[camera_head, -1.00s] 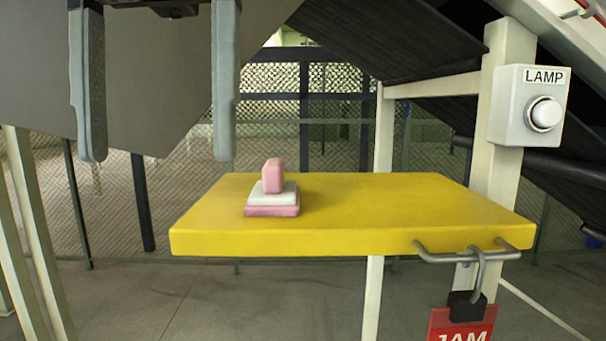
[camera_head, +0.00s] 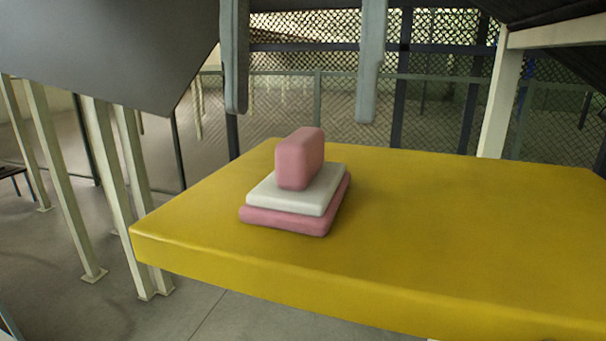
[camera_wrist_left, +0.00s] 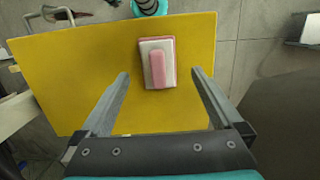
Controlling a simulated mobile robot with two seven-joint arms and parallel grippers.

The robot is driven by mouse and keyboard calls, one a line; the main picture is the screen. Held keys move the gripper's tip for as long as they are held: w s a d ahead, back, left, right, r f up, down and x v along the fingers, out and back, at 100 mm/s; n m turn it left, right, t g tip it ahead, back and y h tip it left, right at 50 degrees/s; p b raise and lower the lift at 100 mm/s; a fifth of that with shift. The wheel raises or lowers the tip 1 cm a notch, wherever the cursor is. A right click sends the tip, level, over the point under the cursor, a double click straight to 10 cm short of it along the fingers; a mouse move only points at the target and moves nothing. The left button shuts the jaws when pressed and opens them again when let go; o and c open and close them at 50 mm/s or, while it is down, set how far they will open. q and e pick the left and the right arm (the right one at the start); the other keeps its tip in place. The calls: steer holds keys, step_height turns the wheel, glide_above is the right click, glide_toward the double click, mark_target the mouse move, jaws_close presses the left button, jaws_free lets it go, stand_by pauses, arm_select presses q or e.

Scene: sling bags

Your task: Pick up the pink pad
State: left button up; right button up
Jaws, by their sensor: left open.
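The pink pad (camera_head: 300,158) is a rounded block standing on edge on a white slab (camera_head: 290,194). That slab lies on a wider flat pink slab (camera_head: 284,221) at the left part of the yellow table. My left gripper (camera_head: 302,115) is open and empty, its two fingers pointing down above and apart from the stack. In the left wrist view the upright pink block (camera_wrist_left: 157,69) shows between the two open fingers of the left gripper (camera_wrist_left: 160,73), with the white and pink slabs below it. My right gripper is not in view.
The yellow table top (camera_head: 430,240) is otherwise clear around the stack. A cream post (camera_head: 501,95) and a mesh fence (camera_head: 440,110) stand behind it. In the left wrist view a metal handle (camera_wrist_left: 50,13) sits at the table's edge.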

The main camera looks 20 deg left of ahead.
mark_target(303, 133)
arm_select(q)
steer(key=shift+d+f, duration=0.15)
steer(key=shift+f, duration=1.65)
steer(key=shift+s+f, duration=0.1)
steer(key=shift+f, duration=0.8)
steer(key=c, duration=1.3)
steer(key=shift+r, duration=0.15)
steer(key=shift+r, duration=1.7)
steer(key=s+d, duration=0.2)
steer(key=d, duration=0.3)
steer(key=s+d, duration=0.2)
steer(key=d, duration=0.4)
steer(key=s+d, duration=0.2)
steer(key=d, duration=0.4)
steer(key=shift+s+f, duration=0.1)
steer(key=shift+s, duration=0.05)
